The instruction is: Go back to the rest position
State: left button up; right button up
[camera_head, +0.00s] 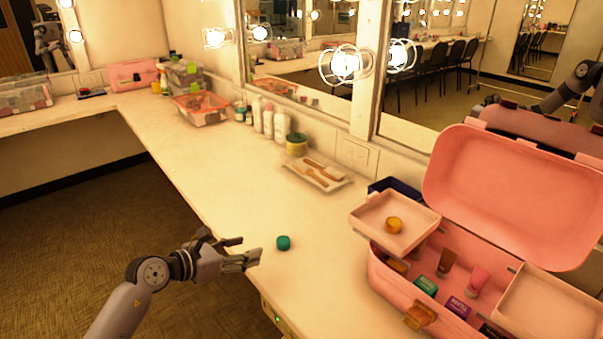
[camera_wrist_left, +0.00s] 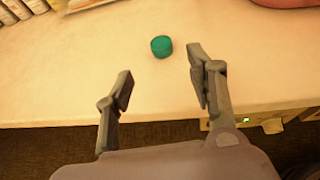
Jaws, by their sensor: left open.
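My left gripper (camera_head: 243,252) is open and empty at the front edge of the counter. Its two fingers also show apart in the left wrist view (camera_wrist_left: 160,80). A small green jar (camera_head: 283,242) stands on the counter just beyond the fingertips, apart from them. It also shows in the left wrist view (camera_wrist_left: 161,46), beyond the gap between the fingers. My right gripper is not in view.
A pink case (camera_head: 390,278) stands open on the right, with an orange jar (camera_head: 393,225) on its raised left tray (camera_head: 420,213). A white tray (camera_head: 330,184) with brushes and several bottles (camera_head: 268,121) line the mirror wall. The counter's middle (camera_head: 225,180) is clear.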

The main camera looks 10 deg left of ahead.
pick_arm(q)
jog(key=s+d+r+n+t, duration=0.3)
jog(key=r+n+t, duration=0.5)
jog(key=r+n, duration=0.3)
jog(key=s+a+f+n+t+y, duration=0.1)
jog(key=a+n+y, duration=0.25)
jog(key=n, duration=0.35)
jog(key=s+a+f+n+y, duration=0.1)
jog(key=s+a+n+y, duration=0.1)
jog(key=n+y, duration=0.35)
jog(key=s+a+f+n+g+y, duration=0.2)
jog(key=s+f+n+g+y, duration=0.1)
jog(key=s+f+n+g, duration=0.95)
jog(key=s+d+f+n+g+h, duration=0.5)
jog(key=s+d+f, duration=0.55)
jog(key=s, duration=0.35)
notch_tip(320, 180, down, 22)
jog(key=p, duration=0.2)
jog(key=s+a+f+g+p, duration=0.2)
jog(key=s+a+f, duration=0.1)
jog(key=s+f, duration=1.2)
jog(key=shift+s+f+m, duration=0.15)
jog(key=shift+s+m, duration=0.25)
jog(key=shift+s, duration=0.55)
